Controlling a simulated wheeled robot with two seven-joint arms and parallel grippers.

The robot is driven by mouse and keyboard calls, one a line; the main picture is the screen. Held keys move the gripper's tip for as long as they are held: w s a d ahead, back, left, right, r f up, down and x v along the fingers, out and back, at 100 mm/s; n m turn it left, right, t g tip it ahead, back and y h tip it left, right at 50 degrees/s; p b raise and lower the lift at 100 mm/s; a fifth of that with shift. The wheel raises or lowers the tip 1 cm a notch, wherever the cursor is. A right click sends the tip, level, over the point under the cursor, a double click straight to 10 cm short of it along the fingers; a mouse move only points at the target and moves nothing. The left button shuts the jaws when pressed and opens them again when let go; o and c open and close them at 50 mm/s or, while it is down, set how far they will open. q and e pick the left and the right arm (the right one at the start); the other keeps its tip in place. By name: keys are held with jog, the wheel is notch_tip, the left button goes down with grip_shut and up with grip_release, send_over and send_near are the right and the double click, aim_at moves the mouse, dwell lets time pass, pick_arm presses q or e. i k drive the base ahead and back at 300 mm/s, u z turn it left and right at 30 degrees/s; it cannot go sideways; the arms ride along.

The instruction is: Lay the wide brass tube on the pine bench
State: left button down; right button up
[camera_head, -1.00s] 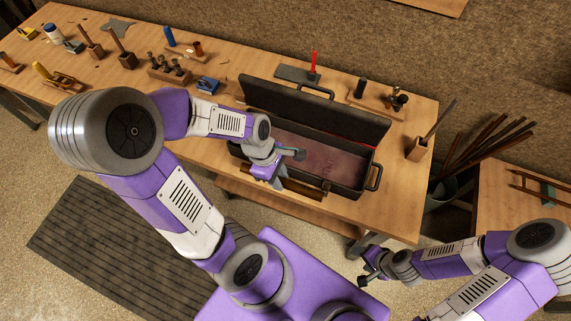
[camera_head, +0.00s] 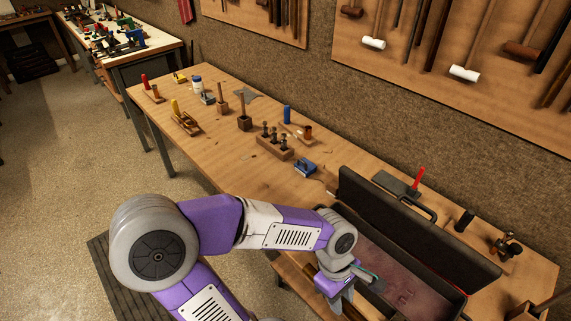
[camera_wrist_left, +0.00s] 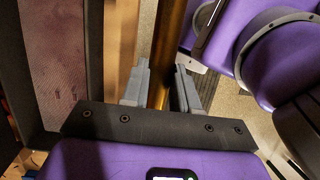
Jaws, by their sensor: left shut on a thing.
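My left gripper (camera_head: 345,298) is beside the front wall of the open black case, at the bench's front edge. In the left wrist view its fingers (camera_wrist_left: 161,85) are shut on the wide brass tube (camera_wrist_left: 168,40), which runs away from the gripper between them. In the head view the arm and gripper hide most of the tube. The pine bench (camera_head: 220,135) runs from upper left to lower right. My right gripper is out of view.
The black case (camera_head: 405,225) stands on the bench with its lid up and a reddish lining (camera_head: 395,270). Left of it are a blue block tool (camera_head: 305,167), a wooden holder with pegs (camera_head: 273,150) and a yellow-handled plane (camera_head: 185,122). The bench's front left strip is bare.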

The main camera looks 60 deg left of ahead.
aim_at(261, 194)
jog(key=z, duration=2.55)
jog(key=k, duration=1.65)
jog(key=u, duration=2.6)
